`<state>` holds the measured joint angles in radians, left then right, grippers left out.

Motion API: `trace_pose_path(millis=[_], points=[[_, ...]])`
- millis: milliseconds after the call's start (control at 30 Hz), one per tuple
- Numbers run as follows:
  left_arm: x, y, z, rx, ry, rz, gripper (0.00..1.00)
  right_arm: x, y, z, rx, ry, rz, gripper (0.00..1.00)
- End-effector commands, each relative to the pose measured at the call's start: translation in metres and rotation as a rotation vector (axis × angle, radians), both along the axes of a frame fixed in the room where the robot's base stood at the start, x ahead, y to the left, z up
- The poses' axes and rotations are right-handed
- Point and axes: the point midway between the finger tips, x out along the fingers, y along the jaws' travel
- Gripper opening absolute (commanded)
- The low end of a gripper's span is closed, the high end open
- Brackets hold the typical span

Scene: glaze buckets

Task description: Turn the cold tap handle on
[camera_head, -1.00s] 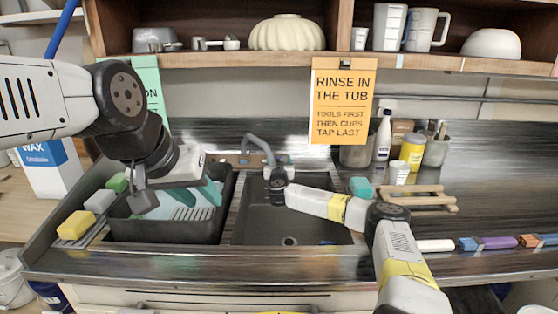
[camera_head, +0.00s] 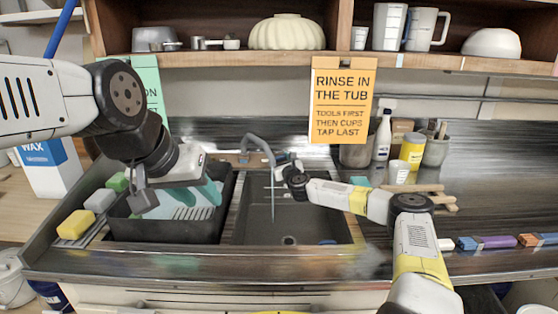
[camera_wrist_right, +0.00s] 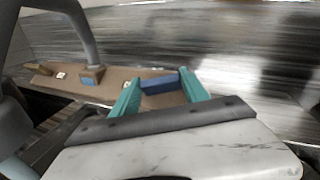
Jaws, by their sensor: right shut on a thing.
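The grey tap spout (camera_head: 262,145) arches over the dark sink (camera_head: 300,215) in the head view, and a thin stream falls from it into the basin. In the right wrist view the blue cold tap handle (camera_wrist_right: 160,84) stands on the brown tap plate (camera_wrist_right: 60,84), right of the spout's base. My right gripper (camera_wrist_right: 158,79) has its teal fingers on either side of this handle, shut on it. In the head view my right gripper's body hides the handle. My left gripper (camera_head: 208,188) hangs over the black tub (camera_head: 170,232); its finger gap is unclear.
Sponges (camera_head: 76,225) line the left edge. A wooden rack (camera_head: 425,190), bottles and cups stand right of the sink. An orange sign (camera_head: 342,100) hangs from the shelf (camera_head: 300,59) above. The counter's right part has free room.

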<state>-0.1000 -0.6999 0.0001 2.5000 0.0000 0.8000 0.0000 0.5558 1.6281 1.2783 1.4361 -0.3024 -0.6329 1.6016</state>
Motion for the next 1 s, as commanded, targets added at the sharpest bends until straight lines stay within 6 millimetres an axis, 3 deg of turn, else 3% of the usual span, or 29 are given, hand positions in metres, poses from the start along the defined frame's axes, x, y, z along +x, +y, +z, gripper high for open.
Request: trace_pose_path(millis=[500,1000], points=[[0.0000,0.0000,0.0000,0.000,0.000,0.000,0.36,0.0026,-0.0053,0.0015,-0.255,0.001,0.342,0.12],[0.0000,0.0000,0.0000,0.000,0.000,0.000,0.36,0.0030,-0.0051,0.0016,-0.345,0.001,0.466,0.12]])
